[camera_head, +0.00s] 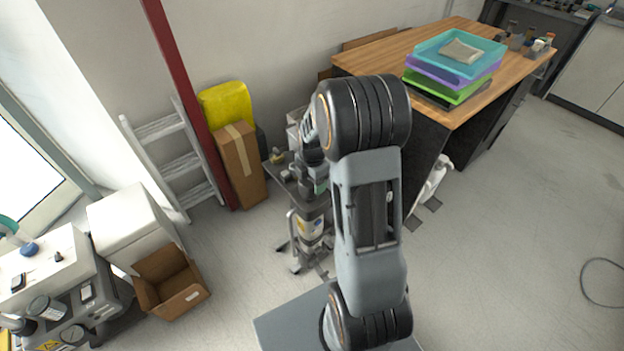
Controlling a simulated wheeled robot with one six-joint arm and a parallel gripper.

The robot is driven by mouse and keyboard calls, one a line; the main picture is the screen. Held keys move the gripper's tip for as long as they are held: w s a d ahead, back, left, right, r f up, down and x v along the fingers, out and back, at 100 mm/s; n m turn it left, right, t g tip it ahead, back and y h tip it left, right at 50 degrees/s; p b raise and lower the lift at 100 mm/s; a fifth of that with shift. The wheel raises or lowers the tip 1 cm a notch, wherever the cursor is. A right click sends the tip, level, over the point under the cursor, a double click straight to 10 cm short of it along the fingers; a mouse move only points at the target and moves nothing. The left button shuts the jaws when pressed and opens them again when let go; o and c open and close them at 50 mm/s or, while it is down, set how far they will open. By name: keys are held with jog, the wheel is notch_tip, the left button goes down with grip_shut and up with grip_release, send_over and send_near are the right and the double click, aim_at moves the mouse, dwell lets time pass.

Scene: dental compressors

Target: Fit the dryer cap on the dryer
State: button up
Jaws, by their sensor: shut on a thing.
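My arm rises in the middle of the view and bends down on its far side. My gripper (312,184) is small and partly hidden by my arm, over a grey compressor stand. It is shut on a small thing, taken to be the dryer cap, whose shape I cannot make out. Just below is an upright metallic cylinder with a yellow and white label (311,231), which looks like the dryer. Its top is hidden behind the gripper and stand parts, so I cannot tell whether the cap touches it.
A small grey shelf with fittings (279,171) is left of the gripper. A cardboard box (239,163), a yellow canister (225,104) and a red post (187,95) stand behind. A wooden table (400,55) with stacked trays (457,58) is right. An open carton (169,282) lies front left. The right floor is mostly clear.

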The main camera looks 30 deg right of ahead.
jog(key=shift+f+b, duration=0.75)
jog(key=shift+f, duration=0.35)
jog(key=o, duration=1.1)
jog(key=shift+c, duration=0.2)
notch_tip(320, 180, up, 14)
jog(key=p, duration=0.1)
jog(key=shift+f, duration=0.1)
